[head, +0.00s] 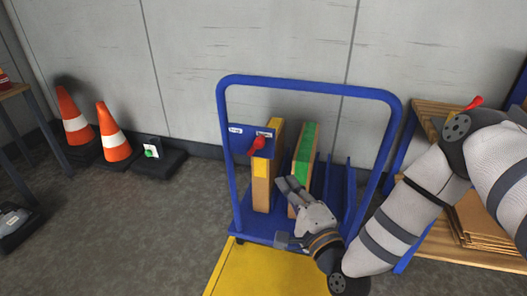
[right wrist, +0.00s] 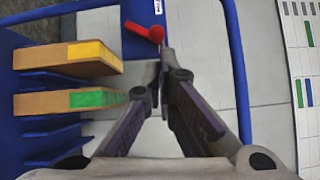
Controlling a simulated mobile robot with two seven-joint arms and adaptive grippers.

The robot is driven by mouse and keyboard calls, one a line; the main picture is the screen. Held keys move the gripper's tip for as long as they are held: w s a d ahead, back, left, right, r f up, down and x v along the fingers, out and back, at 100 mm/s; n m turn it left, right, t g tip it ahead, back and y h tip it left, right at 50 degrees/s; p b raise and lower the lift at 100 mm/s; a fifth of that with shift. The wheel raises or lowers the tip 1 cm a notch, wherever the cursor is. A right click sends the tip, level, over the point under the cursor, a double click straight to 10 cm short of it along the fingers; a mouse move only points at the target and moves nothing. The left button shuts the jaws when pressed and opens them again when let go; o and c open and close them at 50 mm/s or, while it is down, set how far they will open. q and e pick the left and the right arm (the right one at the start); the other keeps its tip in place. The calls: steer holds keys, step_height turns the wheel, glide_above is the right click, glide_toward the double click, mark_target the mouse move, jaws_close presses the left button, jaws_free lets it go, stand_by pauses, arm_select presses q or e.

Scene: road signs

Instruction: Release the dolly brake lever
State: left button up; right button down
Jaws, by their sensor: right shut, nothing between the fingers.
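The blue dolly (head: 308,83) stands by the wall with a tall tube handle. A blue plate (head: 241,144) on its left side carries the red brake lever (head: 257,146) between two small white labels too small to read. In the head view the lever slants; in the right wrist view the lever (right wrist: 143,31) points left from its round end. My right gripper (head: 284,186) is shut and empty, below and right of the lever, in front of the upright panels. In the right wrist view its fingers (right wrist: 153,75) are apart from the lever. My left gripper is out of view.
A yellow-marked panel (head: 261,170) and a green-marked panel (head: 303,160) stand on the dolly between blue dividers. A yellow floor area (head: 250,270) lies in front. Two orange cones (head: 114,135) stand left. A wooden shelf (head: 470,250) is at right, behind my arm.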

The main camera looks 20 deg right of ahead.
mark_target(259, 143)
arm_select(q)
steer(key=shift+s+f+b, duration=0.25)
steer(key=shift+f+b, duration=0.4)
steer(key=shift+b, duration=0.2)
arm_select(e)
steer(key=w, duration=1.3)
steer(key=shift+w+a+r, duration=0.25)
steer(key=shift+a+r, duration=0.1)
steer(key=shift+a, duration=0.05)
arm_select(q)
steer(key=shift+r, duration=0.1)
arm_select(e)
steer(key=shift+r, duration=0.1)
steer(key=shift+r+p, duration=0.1)
steer(key=shift+p, duration=0.2)
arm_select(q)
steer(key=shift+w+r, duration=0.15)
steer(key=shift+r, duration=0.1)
arm_select(e)
steer(key=shift+w+a+n, duration=0.1)
steer(key=shift+a+n, duration=0.05)
steer(key=shift+n, duration=0.15)
